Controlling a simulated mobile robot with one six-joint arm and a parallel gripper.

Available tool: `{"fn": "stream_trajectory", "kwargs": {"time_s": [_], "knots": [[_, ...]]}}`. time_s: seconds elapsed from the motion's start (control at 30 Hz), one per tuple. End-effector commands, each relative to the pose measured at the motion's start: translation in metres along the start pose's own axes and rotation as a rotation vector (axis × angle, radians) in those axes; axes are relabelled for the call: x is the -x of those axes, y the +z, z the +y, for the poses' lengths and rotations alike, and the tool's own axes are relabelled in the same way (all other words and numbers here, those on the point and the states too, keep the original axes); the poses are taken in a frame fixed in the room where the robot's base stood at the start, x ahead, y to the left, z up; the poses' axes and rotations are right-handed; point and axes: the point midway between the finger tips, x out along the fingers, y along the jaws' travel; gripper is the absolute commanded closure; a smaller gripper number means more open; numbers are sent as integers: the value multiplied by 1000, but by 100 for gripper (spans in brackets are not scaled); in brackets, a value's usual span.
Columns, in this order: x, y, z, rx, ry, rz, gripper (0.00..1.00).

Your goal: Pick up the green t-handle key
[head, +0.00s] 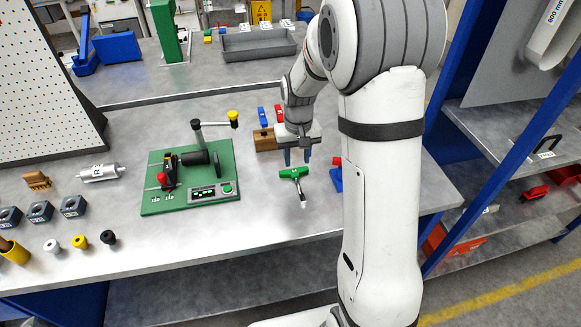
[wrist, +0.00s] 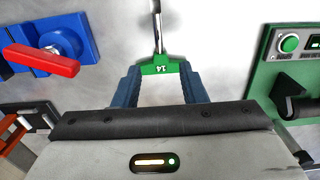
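The green t-handle key (head: 294,173) lies on the grey bench to the right of the green fixture, its metal shaft pointing toward the bench's front edge. In the wrist view its green handle (wrist: 158,67), marked 14, shows just beyond the fingertips, with the shaft running up the picture. My gripper (head: 298,158) points down just behind the key in the head view. Its two blue fingers (wrist: 162,77) are apart, with nothing held between them. I cannot tell how high the fingertips are above the handle.
The green fixture (head: 160,206) with a yellow-knobbed lever stands left of the key. A blue block with a red handle (wrist: 45,60) lies close on the other side. A wooden block (head: 264,140) with blue and red pieces stands behind. Bare bench lies in front of the key.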

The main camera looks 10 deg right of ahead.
Motion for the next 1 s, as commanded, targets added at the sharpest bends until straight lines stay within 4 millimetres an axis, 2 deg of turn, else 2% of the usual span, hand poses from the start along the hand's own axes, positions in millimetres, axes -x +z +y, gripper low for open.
{"fn": "stream_trajectory", "kwargs": {"time_s": [0.13, 0.7, 1.0], "knots": [[-12, -6, 0, 0, 0, -10, 62], [-81, -3, 2, -2, 0, -10, 62], [-85, -3, 2, -3, 0, -7, 63]]}}
